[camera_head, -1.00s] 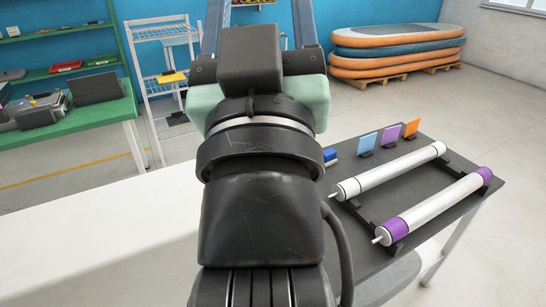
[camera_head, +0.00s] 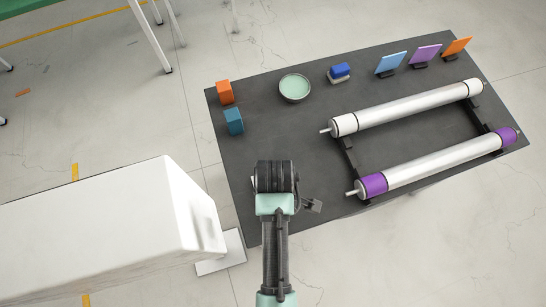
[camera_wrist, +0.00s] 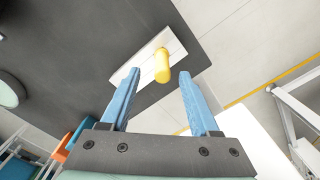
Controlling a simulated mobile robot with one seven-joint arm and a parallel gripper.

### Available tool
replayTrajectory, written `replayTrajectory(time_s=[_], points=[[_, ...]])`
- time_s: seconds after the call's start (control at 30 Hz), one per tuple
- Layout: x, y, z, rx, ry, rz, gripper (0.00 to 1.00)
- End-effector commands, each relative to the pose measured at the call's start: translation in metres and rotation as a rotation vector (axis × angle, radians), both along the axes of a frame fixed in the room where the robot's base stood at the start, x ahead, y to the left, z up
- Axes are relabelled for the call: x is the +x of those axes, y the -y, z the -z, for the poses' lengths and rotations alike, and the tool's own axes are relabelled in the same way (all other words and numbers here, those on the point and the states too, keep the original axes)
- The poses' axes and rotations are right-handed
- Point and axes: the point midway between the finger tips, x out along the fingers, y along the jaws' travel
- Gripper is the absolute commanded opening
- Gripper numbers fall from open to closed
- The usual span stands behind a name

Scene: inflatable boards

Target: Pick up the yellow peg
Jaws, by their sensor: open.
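The yellow peg (camera_wrist: 162,66) shows in the wrist view on a white rectangular plate (camera_wrist: 134,64), which lies on the dark table top close to its edge. My gripper (camera_wrist: 161,82) is open, with its two blue fingers pointing toward the plate. The peg appears between and a little beyond the fingertips, and nothing is held. I cannot tell the exact gap to it. In the head view my arm covers that spot, so the peg and the fingers are hidden there.
The dark table (camera_head: 300,130) holds two long rollers (camera_head: 410,108) on a rack at the right. An orange block (camera_head: 225,92), a teal block (camera_head: 233,121), a green round dish (camera_head: 295,87) and a blue block (camera_head: 340,71) stand along the back and left. Upright cards (camera_head: 425,55) stand at back right.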

Motion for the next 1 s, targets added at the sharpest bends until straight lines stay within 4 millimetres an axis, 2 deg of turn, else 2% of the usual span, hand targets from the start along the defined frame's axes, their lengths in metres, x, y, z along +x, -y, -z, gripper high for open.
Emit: replayTrajectory(time_s=[0.1,0.37,0.7,1.0], points=[[0.0,0.0,0.014,0.0,0.0,0.001,0.62],[-0.001,-0.001,0.029,0.0,0.001,0.001,0.62],[-0.004,-0.002,0.069,0.0,0.004,0.002,0.62],[-0.004,-0.002,0.073,0.0,0.007,0.002,0.62]])
